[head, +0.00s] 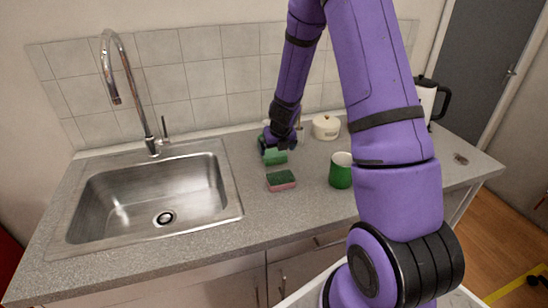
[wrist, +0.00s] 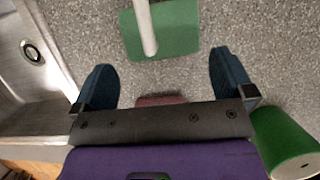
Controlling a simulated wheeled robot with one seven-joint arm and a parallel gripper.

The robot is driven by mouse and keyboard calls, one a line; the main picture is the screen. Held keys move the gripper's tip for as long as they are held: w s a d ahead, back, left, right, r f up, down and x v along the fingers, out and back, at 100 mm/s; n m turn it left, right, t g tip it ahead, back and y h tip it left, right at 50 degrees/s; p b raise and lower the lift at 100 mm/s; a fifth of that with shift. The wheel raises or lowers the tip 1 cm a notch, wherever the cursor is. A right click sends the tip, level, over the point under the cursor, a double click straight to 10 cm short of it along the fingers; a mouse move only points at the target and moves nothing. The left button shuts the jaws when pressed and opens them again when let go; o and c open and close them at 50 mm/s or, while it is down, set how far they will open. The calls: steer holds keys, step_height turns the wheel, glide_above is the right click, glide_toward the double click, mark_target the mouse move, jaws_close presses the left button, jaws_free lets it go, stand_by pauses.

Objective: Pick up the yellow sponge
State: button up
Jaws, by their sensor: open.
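No yellow sponge shows in either view. A sponge with a dark green top and pink lower part (head: 281,181) lies on the counter right of the sink; its pink edge (wrist: 160,99) shows in the wrist view, mostly hidden by my gripper's body. A green block-like object (head: 275,157) lies behind it, beneath my gripper (head: 279,145). In the wrist view this green object (wrist: 185,30) has a pale rod across it, ahead of the fingertips. My gripper (wrist: 163,78) is open, with only bare counter between its fingers.
A green cup (head: 341,173) stands to the right, close beside my gripper in the wrist view (wrist: 283,142). A cream lidded pot (head: 326,128) stands behind it. The steel sink (head: 95,217) is at left. A kettle (head: 426,98) stands far right. The front counter is clear.

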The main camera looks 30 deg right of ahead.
mark_target(276, 155)
steer(key=shift+x, duration=2.75)
steer(key=shift+d, duration=0.1)
steer(key=c, duration=0.7)
steer(key=shift+r, duration=0.1)
steer(key=shift+s+r, duration=0.3)
steer(key=shift+r, duration=0.05)
steer(key=s+a+r, duration=0.1)
steer(key=s+r, duration=0.1)
steer(key=s, duration=0.2)
steer(key=s+a+r, duration=0.1)
steer(key=s+r, duration=0.2)
steer(key=s, duration=0.1)
steer(key=s+a+r, duration=0.1)
steer(key=s+r, duration=0.1)
steer(key=s, duration=0.2)
steer(key=shift+s+a+r, duration=0.15)
steer(key=shift+s+a, duration=0.25)
